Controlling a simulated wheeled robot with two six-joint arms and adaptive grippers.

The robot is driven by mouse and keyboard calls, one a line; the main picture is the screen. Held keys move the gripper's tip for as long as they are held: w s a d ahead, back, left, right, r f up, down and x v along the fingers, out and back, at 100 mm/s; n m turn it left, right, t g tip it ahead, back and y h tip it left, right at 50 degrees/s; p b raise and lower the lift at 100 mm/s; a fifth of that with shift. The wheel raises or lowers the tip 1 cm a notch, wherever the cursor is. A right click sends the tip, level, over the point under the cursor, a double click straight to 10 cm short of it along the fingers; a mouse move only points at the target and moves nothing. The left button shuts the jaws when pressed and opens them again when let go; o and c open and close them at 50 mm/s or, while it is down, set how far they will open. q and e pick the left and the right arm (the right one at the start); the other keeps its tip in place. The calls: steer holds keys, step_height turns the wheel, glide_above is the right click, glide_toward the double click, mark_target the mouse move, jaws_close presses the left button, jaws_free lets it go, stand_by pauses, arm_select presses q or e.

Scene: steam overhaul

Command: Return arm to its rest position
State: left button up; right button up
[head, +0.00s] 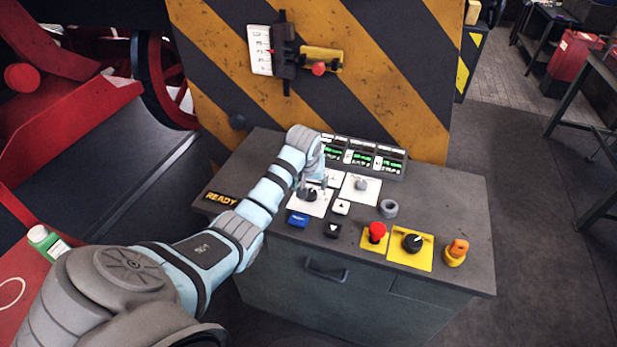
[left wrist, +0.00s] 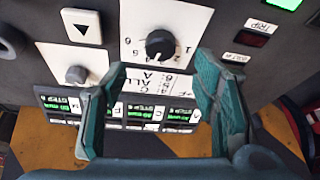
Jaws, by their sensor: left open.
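My left arm reaches in from the left over the grey control console (head: 450,200). My left gripper (head: 313,185) is above the console's back left part, close to a black rotary knob (head: 310,195) on a white plate. In the left wrist view my left gripper (left wrist: 153,75) is open, with its two green fingers apart and nothing between them. There the black knob (left wrist: 160,44) on its numbered plate lies just beyond the fingertips, and the fingers do not appear to touch it. My right gripper is not in view.
A row of green displays (head: 362,156) stands at the console's back. A red mushroom button (head: 376,231), a black switch (head: 412,243) and an orange knob (head: 457,250) are at the right front. A striped panel (head: 400,80) rises behind. Clear floor lies right.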

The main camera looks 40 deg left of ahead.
arm_select(q)
steer(key=v, duration=0.4)
steer(key=shift+s+d+r, duration=0.1)
steer(key=shift+d+r, duration=0.05)
steer(key=shift+r, duration=0.1)
